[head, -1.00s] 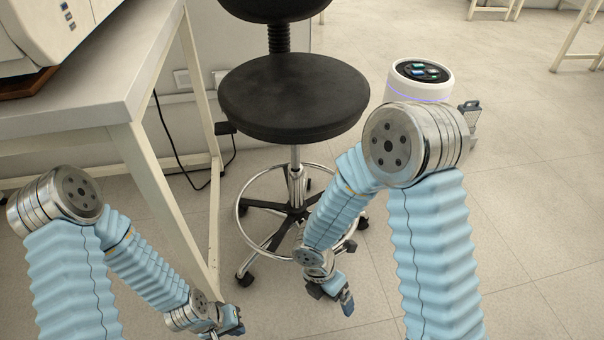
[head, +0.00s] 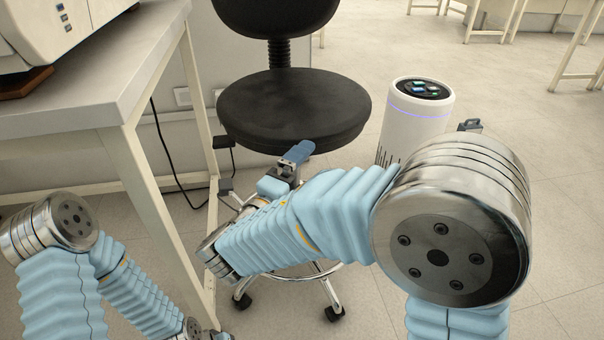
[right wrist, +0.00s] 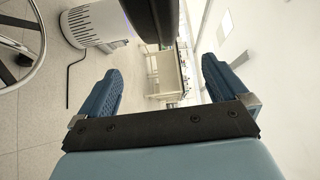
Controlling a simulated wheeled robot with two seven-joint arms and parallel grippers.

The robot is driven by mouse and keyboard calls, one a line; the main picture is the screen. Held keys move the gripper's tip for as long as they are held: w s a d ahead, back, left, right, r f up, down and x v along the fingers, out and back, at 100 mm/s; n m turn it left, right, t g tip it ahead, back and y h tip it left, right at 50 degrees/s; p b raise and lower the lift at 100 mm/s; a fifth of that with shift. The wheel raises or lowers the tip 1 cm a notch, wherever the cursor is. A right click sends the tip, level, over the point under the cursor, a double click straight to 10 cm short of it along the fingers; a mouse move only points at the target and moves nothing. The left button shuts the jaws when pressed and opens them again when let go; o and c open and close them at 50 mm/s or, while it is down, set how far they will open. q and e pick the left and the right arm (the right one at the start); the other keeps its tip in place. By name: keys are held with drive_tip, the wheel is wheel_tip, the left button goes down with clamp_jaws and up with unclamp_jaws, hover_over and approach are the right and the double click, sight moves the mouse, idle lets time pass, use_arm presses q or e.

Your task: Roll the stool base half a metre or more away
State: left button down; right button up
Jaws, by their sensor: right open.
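The stool has a round black seat (head: 295,105) and a chrome base with casters (head: 330,292). My right forearm hides much of the base and column. My right gripper (head: 297,155) is at the front underside of the seat. I cannot tell whether it touches the seat. In the right wrist view its blue fingers (right wrist: 160,66) are spread, with the dark seat edge (right wrist: 150,20) ahead of the gap and the foot ring (right wrist: 30,45) at the left. My left gripper (head: 205,334) is low at the bottom edge, mostly cut off, its jaws unclear.
A white desk (head: 95,95) with a machine stands to the left, its leg near the stool. A white cylindrical appliance (head: 418,118) stands right of the stool. A black cable (head: 172,150) hangs by the wall. Open tiled floor lies to the right and behind.

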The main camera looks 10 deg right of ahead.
sight(332, 143)
drive_tip(key=b+x, duration=0.2)
drive_tip(key=x, duration=1.1)
drive_tip(key=shift+w+d, duration=0.25)
drive_tip(key=shift+w, duration=0.05)
drive_tip(key=shift+c, duration=0.5)
drive_tip(key=shift+f, duration=0.1)
drive_tip(key=c, duration=1.7)
